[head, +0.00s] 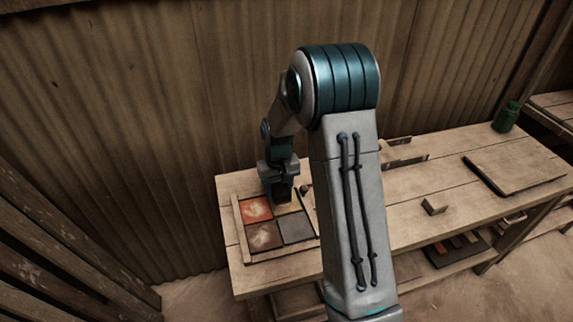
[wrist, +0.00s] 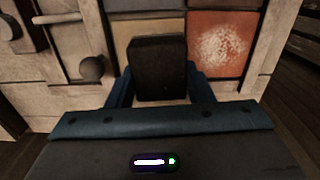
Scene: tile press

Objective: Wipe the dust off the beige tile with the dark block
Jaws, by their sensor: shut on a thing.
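My gripper (head: 279,178) is over the back right of the tile frame. In the wrist view my gripper (wrist: 160,88) is shut on the dark block (wrist: 158,60), one finger on each side. The dark block (head: 282,193) also shows below my gripper in the head view. The beige tile (wrist: 125,42) is behind the block in the wrist view, largely covered by it. A strip of the beige tile (head: 290,207) shows in the head view. I cannot tell whether the block touches the tile, and I make out no dust on its visible part.
An orange tile (head: 256,209) and a brown tile (head: 264,236) carry pale dust. A grey tile (head: 296,228) looks clean. A round dark knob (wrist: 92,68) stands beside the frame. A flat board (head: 515,166) and a green jar (head: 506,117) are at the bench's right.

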